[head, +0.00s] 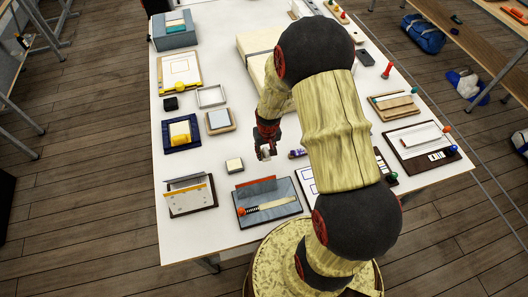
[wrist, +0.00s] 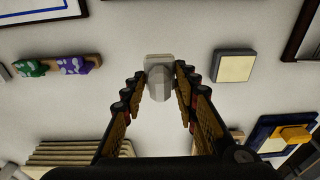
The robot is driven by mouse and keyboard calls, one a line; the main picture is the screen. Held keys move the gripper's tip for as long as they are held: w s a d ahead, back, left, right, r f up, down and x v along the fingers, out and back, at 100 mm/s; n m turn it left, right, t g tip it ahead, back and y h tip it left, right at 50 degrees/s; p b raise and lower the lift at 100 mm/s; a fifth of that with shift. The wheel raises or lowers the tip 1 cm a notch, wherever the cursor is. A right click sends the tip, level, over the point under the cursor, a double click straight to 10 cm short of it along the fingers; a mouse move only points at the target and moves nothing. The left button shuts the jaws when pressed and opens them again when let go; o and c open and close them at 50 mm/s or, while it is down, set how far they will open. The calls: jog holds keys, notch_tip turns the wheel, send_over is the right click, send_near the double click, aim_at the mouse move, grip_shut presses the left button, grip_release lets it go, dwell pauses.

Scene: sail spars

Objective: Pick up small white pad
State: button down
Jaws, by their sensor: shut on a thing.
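My gripper (wrist: 161,74) is shut on a small white piece with a rounded near end (wrist: 160,86), which appears to be the small white pad. The fingertips press on it from both sides. In the head view my gripper (head: 264,150) is over the white table, left of my arm, with the white piece (head: 266,153) small and partly hidden between the fingers. I cannot tell whether it touches the table.
A cream square block with a dark edge (head: 234,165) lies left of my gripper; it also shows in the wrist view (wrist: 234,66). A purple-and-white item (head: 297,154) lies close on the right. A grey board (head: 283,192) is in front. Cream slabs (head: 253,45) lie behind.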

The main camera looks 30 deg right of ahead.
jog(key=s+a+r, duration=0.3)
jog(key=s+r, duration=0.4)
jog(key=s, duration=0.4)
jog(key=shift+s+a+r, duration=0.15)
jog(key=shift+s+r, duration=0.1)
jog(key=shift+r, duration=0.05)
jog(key=c, duration=1.9)
grip_release()
jog(key=c, duration=0.4)
jog(key=shift+c, duration=0.5)
